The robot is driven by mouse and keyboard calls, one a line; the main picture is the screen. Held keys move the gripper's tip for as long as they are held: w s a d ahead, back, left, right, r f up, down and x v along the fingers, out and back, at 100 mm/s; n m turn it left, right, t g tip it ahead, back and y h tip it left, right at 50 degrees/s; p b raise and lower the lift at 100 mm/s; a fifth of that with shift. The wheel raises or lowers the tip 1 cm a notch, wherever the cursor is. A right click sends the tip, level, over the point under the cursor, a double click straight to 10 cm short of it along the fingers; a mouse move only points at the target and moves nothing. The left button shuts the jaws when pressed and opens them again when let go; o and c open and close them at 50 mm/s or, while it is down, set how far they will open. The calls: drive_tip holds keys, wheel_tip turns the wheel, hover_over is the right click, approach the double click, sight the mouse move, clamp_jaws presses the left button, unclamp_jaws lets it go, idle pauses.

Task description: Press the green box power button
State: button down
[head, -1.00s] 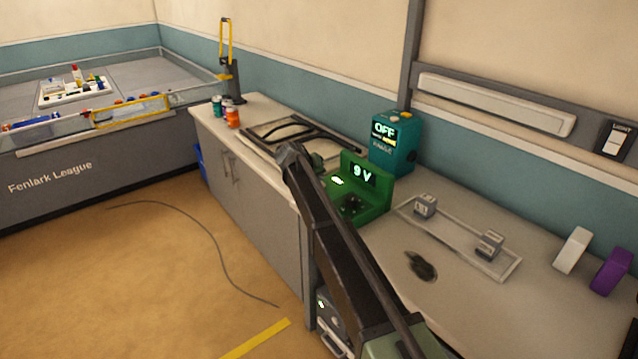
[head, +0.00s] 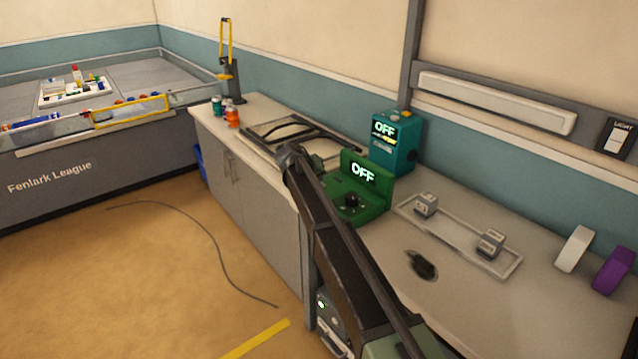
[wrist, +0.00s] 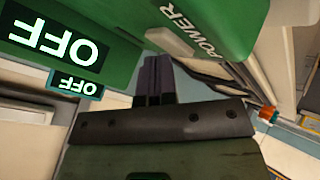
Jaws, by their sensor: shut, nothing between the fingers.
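The green box (head: 377,192) stands on the counter with a black knob (head: 351,200) on its base; its display reads OFF. In the wrist view the green box (wrist: 120,22) fills the top, with its OFF display (wrist: 57,38) upside down and the word POWER (wrist: 185,30) beside my fingers. My gripper (wrist: 155,62) is shut and empty, its dark fingertips up against or just short of the box; I cannot tell whether they touch. In the head view my arm hides part of the box's left side.
A teal box (head: 397,145), also reading OFF, stands behind the green box. A tray (head: 455,240) with two grey blocks lies to the right. White (head: 574,250) and purple (head: 613,270) pieces stand farther right.

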drive_tip(key=shift+r+p, duration=0.45)
wheel_tip(320, 180, up, 6)
drive_tip(key=p, duration=0.6)
idle(1.4)
